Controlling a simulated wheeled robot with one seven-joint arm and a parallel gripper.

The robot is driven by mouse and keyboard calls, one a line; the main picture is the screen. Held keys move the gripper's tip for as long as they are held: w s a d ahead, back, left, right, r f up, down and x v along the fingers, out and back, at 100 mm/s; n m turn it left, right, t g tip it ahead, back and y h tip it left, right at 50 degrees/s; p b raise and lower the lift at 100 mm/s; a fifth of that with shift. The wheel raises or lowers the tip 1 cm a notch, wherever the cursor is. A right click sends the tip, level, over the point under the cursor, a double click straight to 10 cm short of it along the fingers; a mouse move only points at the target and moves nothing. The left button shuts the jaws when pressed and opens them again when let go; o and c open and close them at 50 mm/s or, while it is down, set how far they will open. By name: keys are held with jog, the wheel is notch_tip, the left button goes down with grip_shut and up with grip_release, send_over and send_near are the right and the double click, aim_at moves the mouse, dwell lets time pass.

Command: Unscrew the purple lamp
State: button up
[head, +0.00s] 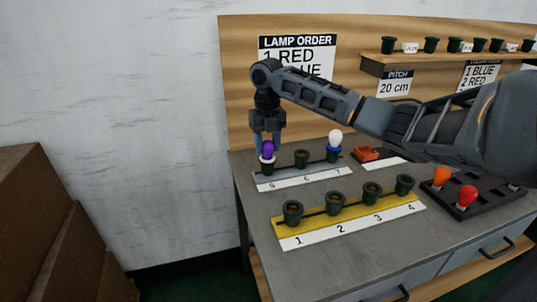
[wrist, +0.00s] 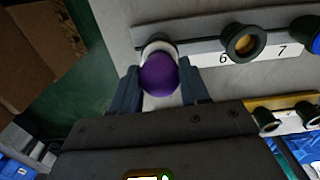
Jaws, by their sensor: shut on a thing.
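The purple lamp (head: 267,150) stands upright in the leftmost socket of the grey strip (head: 302,177), at the table's left end. It also shows in the wrist view (wrist: 159,74), with a pale collar at its base. My gripper (head: 268,145) points straight down over it, with one finger on each side of the bulb. In the wrist view my gripper (wrist: 159,84) is shut on the purple lamp.
The grey strip's middle socket (head: 302,158) is empty; its right one holds a white lamp (head: 335,139) with a blue collar. A yellow strip (head: 330,223) of empty sockets lies in front. A dark tray (head: 457,208) with orange and red lamps stands right.

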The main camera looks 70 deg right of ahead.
jog(key=shift+n, duration=1.4)
jog(key=shift+b, duration=0.3)
jog(key=n+b, duration=0.1)
jog(key=n, duration=0.2)
jog(key=shift+f, duration=0.1)
jog(key=n+b, duration=0.1)
jog(key=b, duration=0.2)
jog(key=shift+f, duration=0.1)
jog(key=shift+n+b, duration=0.3)
jog(key=shift+b, duration=0.55)
jog(key=shift+r, duration=0.2)
jog(key=o, duration=0.9)
